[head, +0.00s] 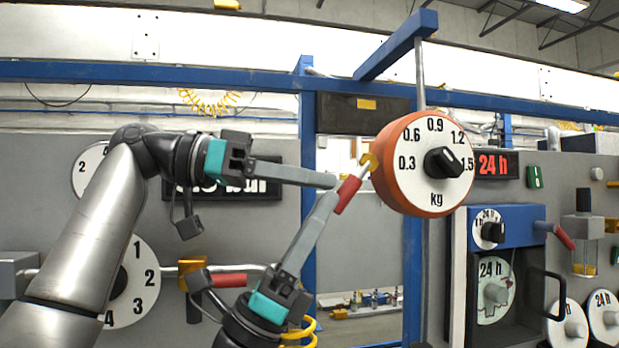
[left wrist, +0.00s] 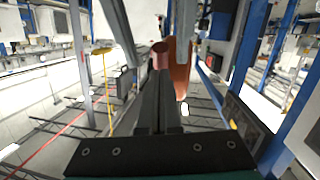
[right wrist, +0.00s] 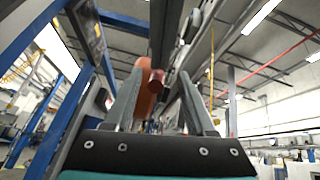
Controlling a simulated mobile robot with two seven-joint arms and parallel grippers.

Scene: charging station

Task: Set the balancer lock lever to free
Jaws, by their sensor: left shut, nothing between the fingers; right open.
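The orange balancer (head: 436,163) hangs from a blue beam, with a white kg dial and black knob. Its lock lever (head: 348,194) has a red grip and pale shaft, and slants down-left from a yellow pivot. My left gripper (head: 333,181) is shut and empty, its tips beside the red grip. In the left wrist view the shut fingers (left wrist: 160,90) point at the balancer (left wrist: 181,72). My right gripper (head: 328,200) reaches up from below, its tips at the grip. In the right wrist view its fingers (right wrist: 162,80) are apart, with the grip (right wrist: 157,76) between them; contact is unclear.
A blue post (head: 307,150) stands behind the grippers. A blue-topped cabinet (head: 500,235) with a timer dial and black handle is at right. A yellow-clamped red handle (head: 230,281) lies behind my arms. Open space shows below the balancer.

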